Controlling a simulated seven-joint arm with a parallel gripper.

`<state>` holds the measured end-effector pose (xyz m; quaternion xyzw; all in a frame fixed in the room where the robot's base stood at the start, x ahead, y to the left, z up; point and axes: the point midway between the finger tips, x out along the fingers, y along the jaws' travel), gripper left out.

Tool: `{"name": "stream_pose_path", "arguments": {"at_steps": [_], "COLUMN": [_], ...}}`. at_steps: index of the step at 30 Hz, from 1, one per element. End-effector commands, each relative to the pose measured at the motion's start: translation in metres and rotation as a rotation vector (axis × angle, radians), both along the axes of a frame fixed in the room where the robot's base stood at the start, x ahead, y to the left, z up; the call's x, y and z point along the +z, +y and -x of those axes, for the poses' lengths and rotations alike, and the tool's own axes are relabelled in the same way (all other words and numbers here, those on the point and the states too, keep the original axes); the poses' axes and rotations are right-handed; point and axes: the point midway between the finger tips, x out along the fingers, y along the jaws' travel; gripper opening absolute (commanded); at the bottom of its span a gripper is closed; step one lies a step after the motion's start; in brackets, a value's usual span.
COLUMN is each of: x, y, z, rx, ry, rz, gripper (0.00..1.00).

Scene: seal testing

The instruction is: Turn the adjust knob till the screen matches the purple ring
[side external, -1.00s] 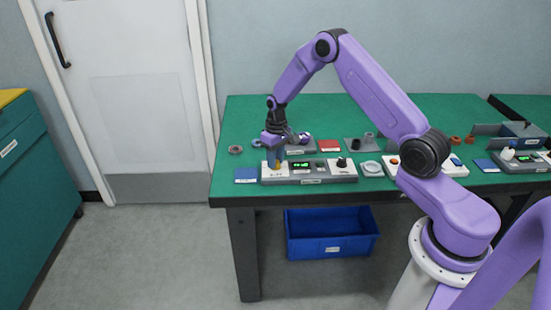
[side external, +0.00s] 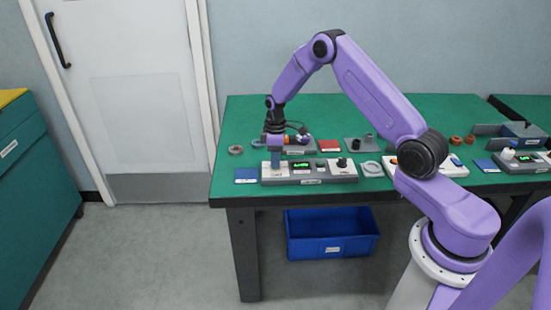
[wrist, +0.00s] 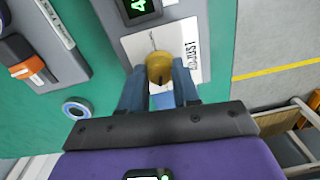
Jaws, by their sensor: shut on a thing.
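The adjust knob (wrist: 159,66) is a small yellow-brown knob on a white plate lettered "ADJUST" in the wrist view. My gripper (wrist: 158,84) is shut on it, one blue finger on each side. In the side view my gripper (side external: 275,162) points straight down at the left end of the grey tester and hides the knob. The screen (side external: 301,165) is lit green, its reading too small to read; the wrist view shows only part of the screen (wrist: 139,7). A small purple part (side external: 304,139), possibly the purple ring, is on a grey device behind.
A blue ring (wrist: 77,107) lies on the green bench beside the tester. A black knob (side external: 342,162) stands at the tester's right end.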

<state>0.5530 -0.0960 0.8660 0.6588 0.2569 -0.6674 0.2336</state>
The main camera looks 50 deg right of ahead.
Motion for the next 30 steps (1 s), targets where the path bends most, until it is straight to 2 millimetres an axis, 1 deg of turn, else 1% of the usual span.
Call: {"name": "stream_pose_path", "arguments": {"at_steps": [16,17,18,19,27,30], "x": [0.0005,0.0005,0.0005,0.0005,0.0005,0.0044], "y": [-0.0002,-0.0001,-0.0001,-0.0002,-0.0002,-0.0003], "z": [0.0002,0.0003,0.0003,0.0002,0.0,-0.0005], "rx": [0.023,0.023,0.023,0.023,0.023,0.022], "ry": [0.002,0.002,0.002,0.002,0.0,-0.001], "rz": [0.0,0.0,0.0,0.0,0.0,0.0], "gripper": [0.0,0.37,0.5,0.56,0.56,0.56]}}
